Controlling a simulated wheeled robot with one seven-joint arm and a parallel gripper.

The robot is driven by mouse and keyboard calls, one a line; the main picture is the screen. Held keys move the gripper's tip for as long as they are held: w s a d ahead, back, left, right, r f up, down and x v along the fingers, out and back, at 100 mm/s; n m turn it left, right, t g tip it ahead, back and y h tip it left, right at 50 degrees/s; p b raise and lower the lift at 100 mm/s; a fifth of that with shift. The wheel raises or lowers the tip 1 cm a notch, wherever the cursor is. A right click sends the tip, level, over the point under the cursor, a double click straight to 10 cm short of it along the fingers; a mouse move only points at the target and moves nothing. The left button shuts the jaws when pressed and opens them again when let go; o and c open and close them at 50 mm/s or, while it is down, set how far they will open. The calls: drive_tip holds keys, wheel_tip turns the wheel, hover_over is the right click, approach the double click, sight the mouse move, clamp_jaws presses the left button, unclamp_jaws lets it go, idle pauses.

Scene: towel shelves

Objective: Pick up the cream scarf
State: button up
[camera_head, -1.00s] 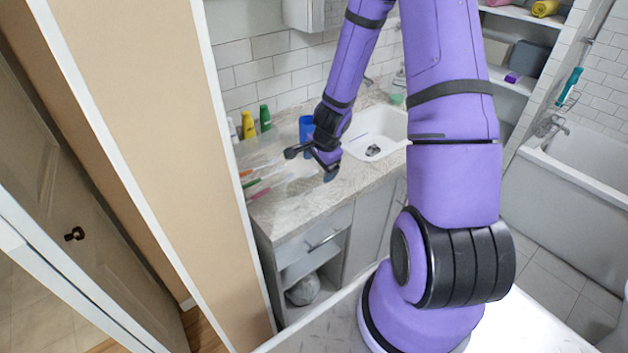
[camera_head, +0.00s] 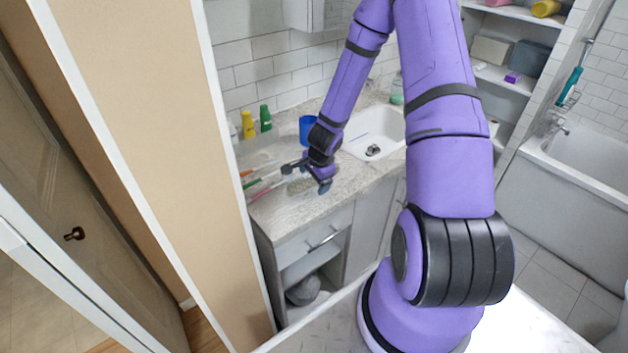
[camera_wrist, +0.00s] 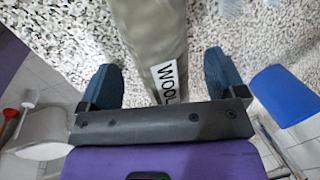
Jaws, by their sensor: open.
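The cream scarf (camera_wrist: 148,38) is a pale grey-beige roll with a white label reading "WOOL". In the wrist view it lies on the speckled counter and runs from the top edge down to the gripper's palm. My gripper (camera_wrist: 160,62) is open, with one dark blue finger on each side of the roll and a visible gap on both sides. In the head view my gripper (camera_head: 307,178) is low over the left part of the counter, and I cannot clearly make out the scarf beneath it.
The speckled counter (camera_head: 335,195) holds a blue cup (camera_head: 307,130) behind my gripper, also close to the right finger in the wrist view (camera_wrist: 285,95). Yellow (camera_head: 248,125) and green (camera_head: 265,118) bottles stand at the back. The sink (camera_head: 380,130) is right; a wall edge is left.

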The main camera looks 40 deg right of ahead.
drive_tip(key=c, duration=1.2)
drive_tip(key=shift+r, duration=0.2)
drive_tip(key=shift+r, duration=4.8)
